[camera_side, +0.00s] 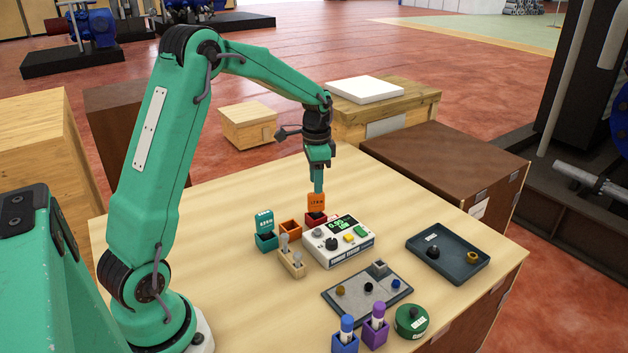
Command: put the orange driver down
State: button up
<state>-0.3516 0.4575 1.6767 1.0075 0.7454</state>
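The orange driver (317,202) is an upright orange block with dark lettering. My gripper (319,188) points straight down and appears shut on its top; the fingers overlap in this view. The driver's lower end is at the mouth of a red holder (313,222); I cannot tell whether it is inside or just above. An orange holder (290,229) stands to the left and looks empty. A teal holder (266,241) left of that has a teal driver (264,222) upright in it.
A white console (340,247) stands close in front of the red holder. A wooden rack (291,263) with light pegs is to its left. A grey mat (340,305), dark tray (470,264), green round container (411,320), blue holder (345,342) and purple holder (374,333) lie nearer.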

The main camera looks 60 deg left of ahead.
notch_tip(320, 180, up, 7)
dwell(0.3)
dwell(0.5)
jog(key=s+d+r+n+t, duration=0.2)
jog(key=s+d+r+t, duration=0.1)
jog(key=s+d+r, duration=0.65)
jog(key=s+d+f+n+t, duration=0.1)
jog(key=s+d+f, duration=0.1)
jog(key=s, duration=0.4)
jog(key=s+d+f+n+t, duration=0.1)
jog(key=s+d+f, duration=0.1)
jog(key=s+d, duration=0.3)
jog(key=shift+s+n+t, duration=0.3)
jog(key=shift+s, duration=0.75)
